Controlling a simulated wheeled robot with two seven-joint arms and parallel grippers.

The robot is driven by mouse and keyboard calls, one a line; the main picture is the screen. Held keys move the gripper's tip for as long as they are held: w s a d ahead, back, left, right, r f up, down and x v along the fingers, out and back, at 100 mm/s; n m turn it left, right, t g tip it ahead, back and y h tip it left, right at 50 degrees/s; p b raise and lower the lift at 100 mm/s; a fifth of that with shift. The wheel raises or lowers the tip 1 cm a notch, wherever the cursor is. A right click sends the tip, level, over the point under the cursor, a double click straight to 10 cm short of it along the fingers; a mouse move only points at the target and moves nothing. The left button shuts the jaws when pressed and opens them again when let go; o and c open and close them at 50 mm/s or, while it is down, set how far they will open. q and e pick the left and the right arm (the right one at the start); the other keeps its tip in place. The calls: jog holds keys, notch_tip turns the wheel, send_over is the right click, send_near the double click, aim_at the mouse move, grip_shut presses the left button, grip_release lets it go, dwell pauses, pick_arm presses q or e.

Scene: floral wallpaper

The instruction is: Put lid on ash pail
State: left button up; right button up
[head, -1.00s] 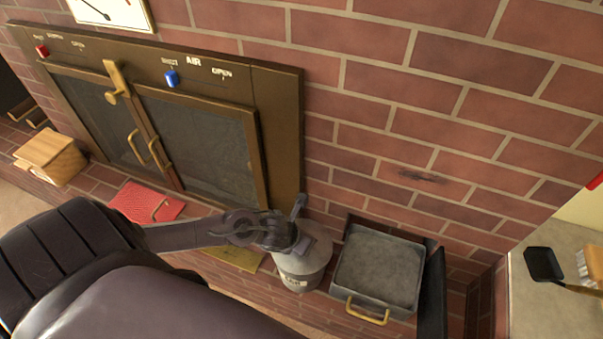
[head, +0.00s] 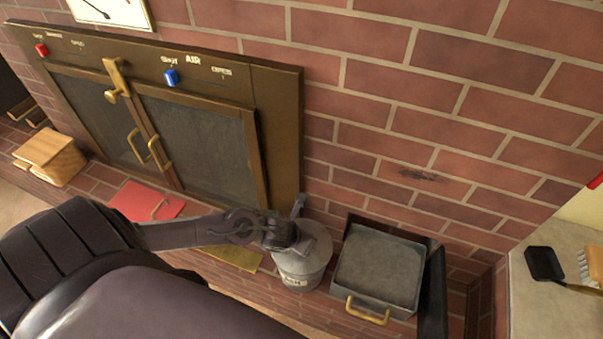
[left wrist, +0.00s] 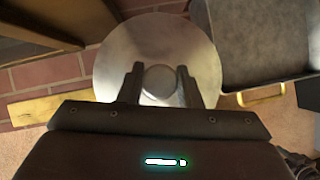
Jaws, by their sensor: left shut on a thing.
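The ash pail (head: 298,280) is a grey metal bucket with a label, standing on the brick hearth beside the fireplace. The round metal lid (left wrist: 155,50) with a knob (left wrist: 160,79) fills the middle of the left wrist view; in the head view the lid (head: 318,254) is at the pail's top. My left gripper (left wrist: 160,84) is shut on the lid's knob, one finger on each side. In the head view my left gripper (head: 290,238) partly covers the lid and the pail's rim. I cannot tell whether the lid is fully seated.
A grey ash pan (head: 378,268) with a brass handle sits just right of the pail. The fireplace doors (head: 195,135) are behind to the left. A black brush or pan (head: 544,264) rests far right.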

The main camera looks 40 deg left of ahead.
dwell(0.4)
pick_arm(q)
jog(key=o, duration=1.7)
jog(key=shift+c, duration=0.2)
jog(key=shift+r+p, duration=3)
jog(key=shift+r, duration=0.5)
grip_shut()
